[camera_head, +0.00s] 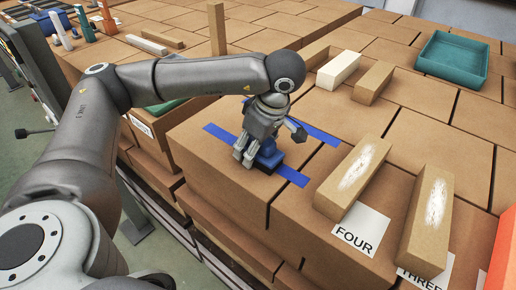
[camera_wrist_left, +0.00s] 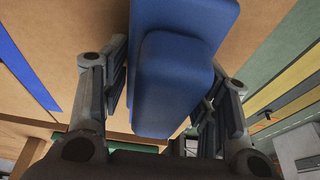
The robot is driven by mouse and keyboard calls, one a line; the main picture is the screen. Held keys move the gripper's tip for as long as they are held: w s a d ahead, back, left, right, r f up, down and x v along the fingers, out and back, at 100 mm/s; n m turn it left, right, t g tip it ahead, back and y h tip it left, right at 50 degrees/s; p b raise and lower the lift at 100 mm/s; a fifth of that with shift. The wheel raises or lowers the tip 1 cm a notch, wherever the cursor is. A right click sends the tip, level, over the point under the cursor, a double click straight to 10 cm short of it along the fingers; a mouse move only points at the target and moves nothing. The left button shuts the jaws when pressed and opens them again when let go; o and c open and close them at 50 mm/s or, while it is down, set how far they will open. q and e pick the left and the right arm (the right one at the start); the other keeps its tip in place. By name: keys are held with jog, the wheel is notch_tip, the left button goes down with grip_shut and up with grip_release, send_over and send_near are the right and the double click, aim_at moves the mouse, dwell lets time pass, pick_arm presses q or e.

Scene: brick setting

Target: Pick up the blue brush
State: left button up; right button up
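The blue brush (camera_head: 268,157) sits on top of a brown carton between strips of blue tape, with a dark base under it. My left gripper (camera_head: 258,150) is right over it, pointing down, with its fingers around the brush. In the left wrist view the blue brush (camera_wrist_left: 178,75) lies between the two fingers of my left gripper (camera_wrist_left: 162,95). The fingers look open, with a narrow gap visible on the left side. My right gripper is not in view.
Two tan bricks with white marks (camera_head: 352,180) (camera_head: 427,222) stand to the right, by a card reading FOUR (camera_head: 362,231) and another reading THREE. A white block (camera_head: 338,70), a tan block (camera_head: 374,82) and a teal tray (camera_head: 452,60) lie further back. The blue tape (camera_head: 222,134) marks the carton top.

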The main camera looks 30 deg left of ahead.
pick_arm(q)
jog(key=c, duration=0.6)
jog(key=shift+c, duration=0.2)
jog(key=shift+r, duration=0.1)
jog(key=shift+r, duration=0.45)
jog(key=v, duration=0.2)
jog(key=shift+s+a+r+b, duration=0.1)
jog(key=shift+r+b, duration=0.25)
jog(key=shift+r, duration=0.05)
jog(key=s+d+r+b, duration=0.1)
jog(key=s+d+r, duration=0.8)
jog(key=shift+s+d, duration=0.25)
jog(key=shift+s, duration=0.1)
